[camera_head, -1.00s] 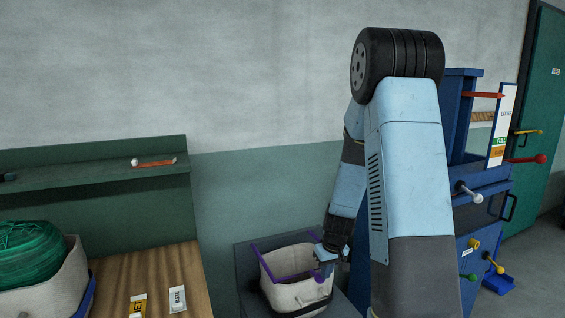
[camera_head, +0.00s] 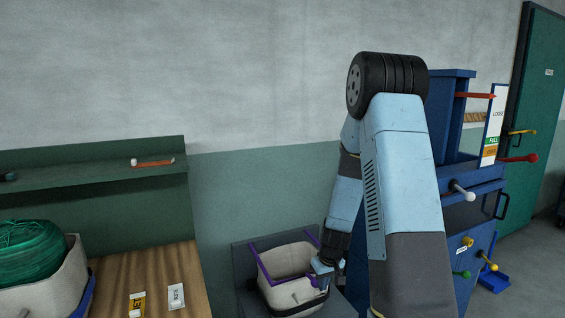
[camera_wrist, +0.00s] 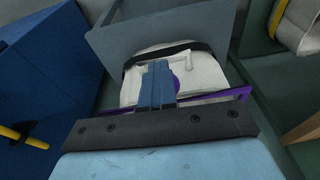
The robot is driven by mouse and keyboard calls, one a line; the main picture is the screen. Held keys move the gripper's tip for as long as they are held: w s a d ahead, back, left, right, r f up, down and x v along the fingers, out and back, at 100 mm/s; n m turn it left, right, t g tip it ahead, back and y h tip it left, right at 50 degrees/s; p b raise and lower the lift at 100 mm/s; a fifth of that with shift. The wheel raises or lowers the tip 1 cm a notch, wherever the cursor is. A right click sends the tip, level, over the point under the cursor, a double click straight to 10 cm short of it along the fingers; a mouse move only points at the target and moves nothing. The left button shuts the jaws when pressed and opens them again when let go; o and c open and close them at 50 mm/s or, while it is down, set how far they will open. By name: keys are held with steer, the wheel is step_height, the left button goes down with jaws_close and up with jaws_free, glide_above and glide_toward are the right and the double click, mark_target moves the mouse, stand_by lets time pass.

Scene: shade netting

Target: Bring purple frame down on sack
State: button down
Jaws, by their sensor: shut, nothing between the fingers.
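The purple frame (camera_head: 256,268) runs around the top of the pale cloth sack (camera_head: 285,260), close to its rim. It also shows in the wrist view (camera_wrist: 240,92), with a purple round knob partly hidden behind my fingers. The sack (camera_wrist: 190,70) stands in a grey-blue holder and has a dark band around it. My gripper (camera_head: 321,284) is shut and empty at the frame's near right side, by the knob. In the wrist view its blue fingertips (camera_wrist: 158,68) are together over the sack. I cannot tell whether they touch the knob.
A wooden bench (camera_head: 150,275) with labels and a second sack holding green netting (camera_head: 30,255) stands at left. A blue cabinet (camera_head: 470,200) with several coloured levers stands at right. A green shelf (camera_head: 90,170) is on the wall.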

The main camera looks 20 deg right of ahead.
steer(key=s+d+r, duration=0.2)
steer(key=s+r, duration=0.7)
steer(key=s+a+r+t, duration=0.15)
steer(key=a+r, duration=0.25)
steer(key=r, duration=0.4)
steer(key=s+a+r, duration=0.3)
steer(key=r, duration=0.5)
steer(key=s+a+r+m+t, duration=0.1)
steer(key=s+a+r, duration=0.3)
steer(key=s+r, duration=0.7)
steer(key=shift+s+a+t+h, duration=0.3)
steer(key=shift+s+t, duration=0.15)
steer(key=shift+s, duration=0.1)
